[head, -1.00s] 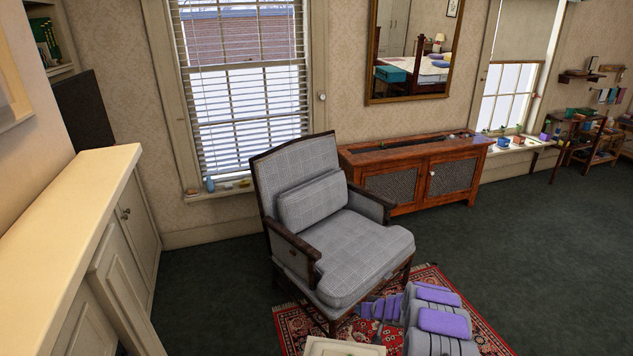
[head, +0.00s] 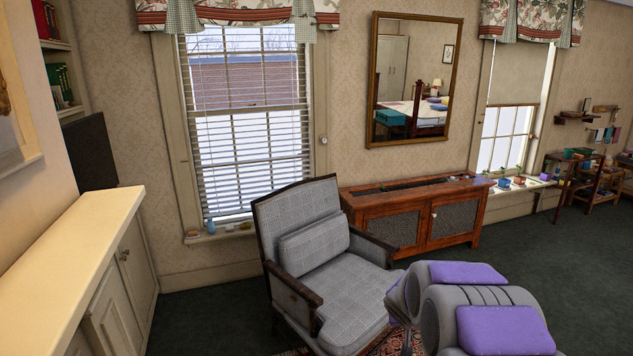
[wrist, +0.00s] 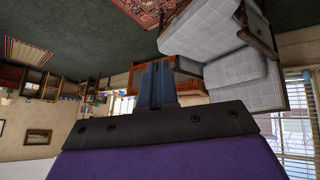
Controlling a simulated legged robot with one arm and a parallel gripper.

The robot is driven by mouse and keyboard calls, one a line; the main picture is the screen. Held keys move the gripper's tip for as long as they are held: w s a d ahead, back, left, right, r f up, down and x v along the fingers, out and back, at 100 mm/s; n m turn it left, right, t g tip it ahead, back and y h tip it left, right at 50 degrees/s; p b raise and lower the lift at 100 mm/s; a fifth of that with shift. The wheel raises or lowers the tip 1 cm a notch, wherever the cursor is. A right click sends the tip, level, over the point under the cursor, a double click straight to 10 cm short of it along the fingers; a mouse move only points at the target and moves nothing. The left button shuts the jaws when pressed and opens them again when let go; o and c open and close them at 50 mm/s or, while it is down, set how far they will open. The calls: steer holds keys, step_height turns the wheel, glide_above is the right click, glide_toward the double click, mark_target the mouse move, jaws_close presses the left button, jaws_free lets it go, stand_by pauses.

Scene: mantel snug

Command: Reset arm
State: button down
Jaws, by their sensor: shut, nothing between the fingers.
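My gripper (wrist: 157,85) shows in the wrist view with its two dark blue fingers pressed together and nothing between them. The wrist view is upside down, with the floor at the top. In the head view my grey and purple arm links rise at the lower right, in front of the armchair; the gripper itself does not show there. The grey checked armchair (head: 345,300) stands just beyond the arm. It also shows at the upper right of the wrist view (wrist: 205,45).
A pale mantel shelf (head: 75,235) runs along the left. A wooden cabinet (head: 415,215) stands under the mirror (head: 413,80). Part of a red patterned rug (wrist: 145,10) shows below the chair. Dark green carpet (head: 530,265) is open at the right. Shelves stand at the far right.

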steer(key=s+a+r+g+y, duration=0.1)
steer(key=s+a+r+g, duration=0.1)
steer(key=s, duration=1.3)
steer(key=s+a+r+n+g+y, duration=0.1)
steer(key=s+a, duration=0.4)
steer(key=s, duration=1.1)
steer(key=s+a+r+g+y, duration=0.1)
steer(key=s+a+r+g, duration=0.2)
steer(key=s, duration=1.2)
steer(key=shift+s+a+r+g, duration=0.15)
steer(key=shift+a+r+g, duration=0.35)
steer(key=shift+g, duration=0.7)
steer(key=shift+a+f, duration=0.1)
